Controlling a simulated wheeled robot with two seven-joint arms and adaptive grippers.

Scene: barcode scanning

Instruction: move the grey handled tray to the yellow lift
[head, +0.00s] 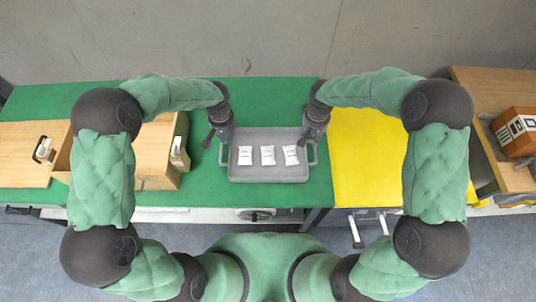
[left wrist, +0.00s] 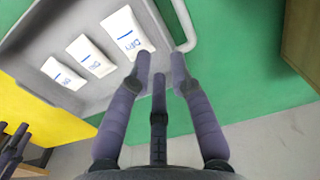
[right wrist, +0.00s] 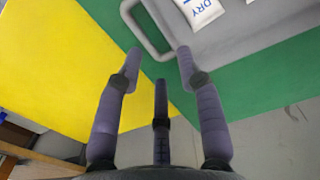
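The grey handled tray (head: 270,171) sits on the green table top with three white packets (head: 268,155) in it. It has a handle on each short side. My left gripper (head: 211,143) is open at the tray's left side; in the left wrist view its fingers (left wrist: 160,70) are parted near the left handle (left wrist: 180,25). My right gripper (head: 316,137) is open at the right side; in the right wrist view its fingers (right wrist: 158,65) are parted just short of the right handle (right wrist: 148,30). The yellow lift (head: 366,155) is right of the green table.
Wooden drawer boxes (head: 155,150) stand on the green table (head: 265,95) left of the tray. A wooden surface with an orange-brown box (head: 517,132) lies right of the lift. A grey wall (head: 270,40) rises behind. The yellow top looks clear.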

